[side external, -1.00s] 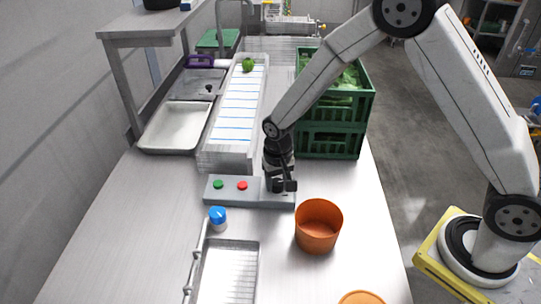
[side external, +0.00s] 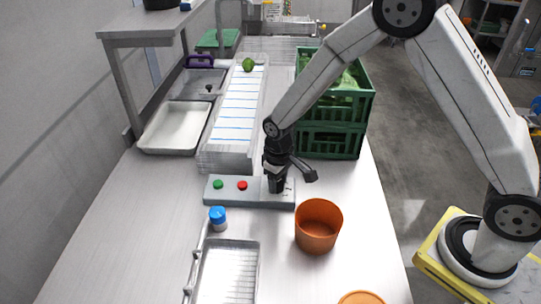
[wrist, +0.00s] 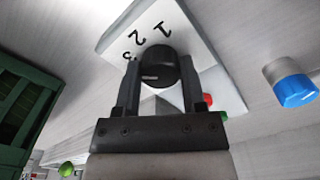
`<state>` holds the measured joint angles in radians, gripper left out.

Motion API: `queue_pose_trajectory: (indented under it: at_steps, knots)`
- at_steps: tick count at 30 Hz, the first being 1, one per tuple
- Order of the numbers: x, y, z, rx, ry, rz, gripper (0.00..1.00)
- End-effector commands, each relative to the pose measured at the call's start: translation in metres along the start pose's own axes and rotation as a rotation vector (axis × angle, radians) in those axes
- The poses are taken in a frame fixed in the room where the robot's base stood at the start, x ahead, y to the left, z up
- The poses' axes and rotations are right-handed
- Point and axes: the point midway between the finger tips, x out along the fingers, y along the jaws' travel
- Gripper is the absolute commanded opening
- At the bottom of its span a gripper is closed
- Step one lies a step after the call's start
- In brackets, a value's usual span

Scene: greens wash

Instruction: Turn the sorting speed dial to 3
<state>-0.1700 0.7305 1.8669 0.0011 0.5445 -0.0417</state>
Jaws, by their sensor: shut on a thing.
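The sorting speed dial is a black round knob (wrist: 158,62) on a light grey control panel (wrist: 112,40) printed with 1, 2 and 3. My gripper (wrist: 162,82) is shut on the knob, one finger on each side. A pale pointer mark on the knob points left in the wrist view, on the side of the 3. I cannot tell whether it lines up exactly with the 3. In the side view my gripper (side external: 277,186) is over the right end of the panel (side external: 230,200) and mostly hides the dial.
The panel also has a green button (side external: 218,184) and a red button (side external: 242,185). An orange pot (side external: 318,228) stands close in front at right. A blue-capped jar (side external: 217,217) and a wire basket (side external: 228,275) are in front. Green crates (side external: 335,140) stand behind, beside the conveyor (side external: 236,115).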

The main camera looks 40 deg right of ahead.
Motion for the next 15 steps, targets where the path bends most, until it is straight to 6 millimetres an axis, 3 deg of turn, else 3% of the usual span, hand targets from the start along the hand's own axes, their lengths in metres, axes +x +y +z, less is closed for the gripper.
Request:
queue_pose_trajectory:
  at_steps: [7, 8, 9, 11, 15]
  knots:
    - [-0.0003, 0.0002, -0.0006, -0.004, 0.002, 0.001, 0.00]
    - [-0.0003, 0.0002, -0.0006, -0.004, 0.002, 0.001, 0.58]
    - [-0.0003, 0.0001, -0.0006, -0.003, 0.002, 0.001, 0.71]
    - [-0.0003, 0.0001, -0.0005, -0.003, 0.002, 0.001, 0.87]
    - [-0.0002, 0.0000, -0.0004, -0.002, 0.001, 0.001, 0.87]
